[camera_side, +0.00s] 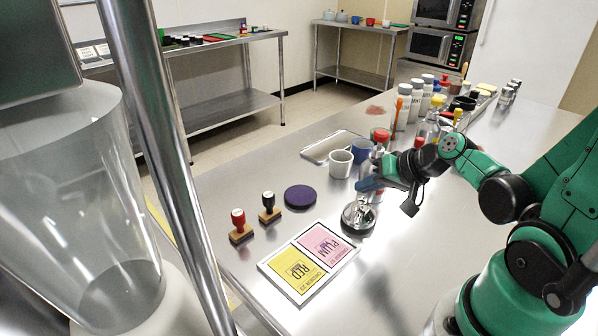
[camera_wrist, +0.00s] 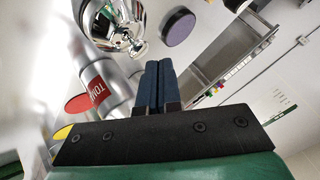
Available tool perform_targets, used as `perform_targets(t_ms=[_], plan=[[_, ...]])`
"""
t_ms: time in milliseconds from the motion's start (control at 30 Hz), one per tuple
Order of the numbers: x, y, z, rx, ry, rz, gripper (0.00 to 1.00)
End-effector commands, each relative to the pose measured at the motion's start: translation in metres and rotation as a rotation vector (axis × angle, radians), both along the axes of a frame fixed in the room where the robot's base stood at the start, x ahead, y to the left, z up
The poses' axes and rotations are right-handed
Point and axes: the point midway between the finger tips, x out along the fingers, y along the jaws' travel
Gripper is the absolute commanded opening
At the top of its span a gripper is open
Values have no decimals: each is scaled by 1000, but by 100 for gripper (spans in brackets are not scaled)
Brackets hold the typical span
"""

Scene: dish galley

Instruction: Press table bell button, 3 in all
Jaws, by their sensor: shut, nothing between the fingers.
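The silver table bell (camera_side: 357,217) stands on the steel counter near the corner of the two-colour card. In the wrist view the shiny bell (camera_wrist: 112,22) is at the upper left, its small button (camera_wrist: 138,47) facing my fingertips. My gripper (camera_side: 366,186) is above the bell in the side view. Its two blue fingers are together with nothing between them, and they also show in the wrist view (camera_wrist: 158,66). The fingertips look close to the button but apart from it in the wrist view. The exact gap cannot be told.
A can (camera_wrist: 98,84) is close beside my fingers.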

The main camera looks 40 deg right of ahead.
Motion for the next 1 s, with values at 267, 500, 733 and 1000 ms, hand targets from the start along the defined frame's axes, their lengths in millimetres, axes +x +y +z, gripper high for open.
perform_targets(t_ms=[267,500,733,1000], plan=[[0,0,3,0,0,0,0],[0,0,10,0,0,0,0],[-1,0,30,0,0,0,0],[0,0,51,0,0,0,0]])
